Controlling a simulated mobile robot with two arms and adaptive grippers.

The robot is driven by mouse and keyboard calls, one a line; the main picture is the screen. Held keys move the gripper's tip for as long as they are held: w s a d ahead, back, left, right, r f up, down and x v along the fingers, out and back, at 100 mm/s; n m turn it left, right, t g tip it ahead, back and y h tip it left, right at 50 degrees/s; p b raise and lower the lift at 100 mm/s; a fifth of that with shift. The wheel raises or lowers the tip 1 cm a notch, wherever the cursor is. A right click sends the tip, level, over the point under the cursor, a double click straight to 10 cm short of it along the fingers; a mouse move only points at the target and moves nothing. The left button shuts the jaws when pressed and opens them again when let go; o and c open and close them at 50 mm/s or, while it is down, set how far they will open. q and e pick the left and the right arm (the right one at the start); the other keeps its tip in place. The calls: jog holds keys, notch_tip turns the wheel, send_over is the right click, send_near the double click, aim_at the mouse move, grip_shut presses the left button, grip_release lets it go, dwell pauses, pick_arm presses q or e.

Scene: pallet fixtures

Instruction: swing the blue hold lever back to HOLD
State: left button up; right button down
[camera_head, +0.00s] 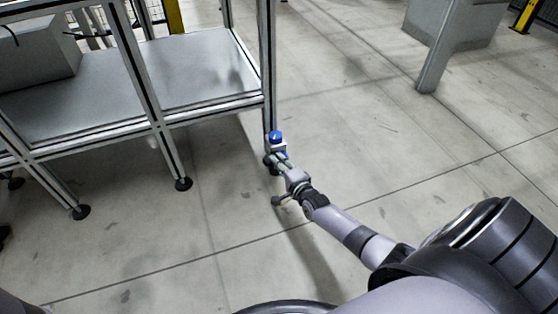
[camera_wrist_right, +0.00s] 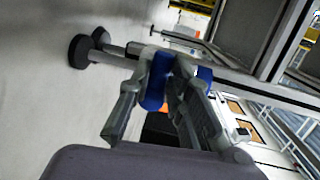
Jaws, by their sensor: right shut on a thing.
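The blue hold lever (camera_head: 275,136) sits low on the corner post of the metal frame, and its blue knob shows above my gripper. My right gripper (camera_head: 282,157) reaches it from the lower right and is shut on it. In the right wrist view, the blue lever (camera_wrist_right: 154,82) stands between the two grey fingers of my right gripper (camera_wrist_right: 167,72). A second blue part (camera_wrist_right: 205,74) shows behind the right finger. The fingers hide part of the lever, and I cannot read any HOLD marking. My left gripper is out of view.
The aluminium frame (camera_head: 156,118) with grey shelves stands at the left on black feet (camera_head: 183,184). A grey box (camera_head: 38,62) rests on its shelf. A grey machine leg (camera_head: 437,68) stands at the upper right. The floor right of the frame is clear.

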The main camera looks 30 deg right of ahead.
jog(key=shift+s+f, duration=0.15)
jog(key=shift+f, duration=0.2)
jog(key=c, duration=1.7)
grip_release()
jog(key=shift+o, duration=0.9)
jog(key=shift+r, duration=0.1)
jog(key=shift+r, duration=0.1)
jog(key=s+a+r, duration=0.1)
jog(key=s, duration=1)
jog(key=shift+s+r, duration=0.3)
jog(key=shift+r, duration=0.1)
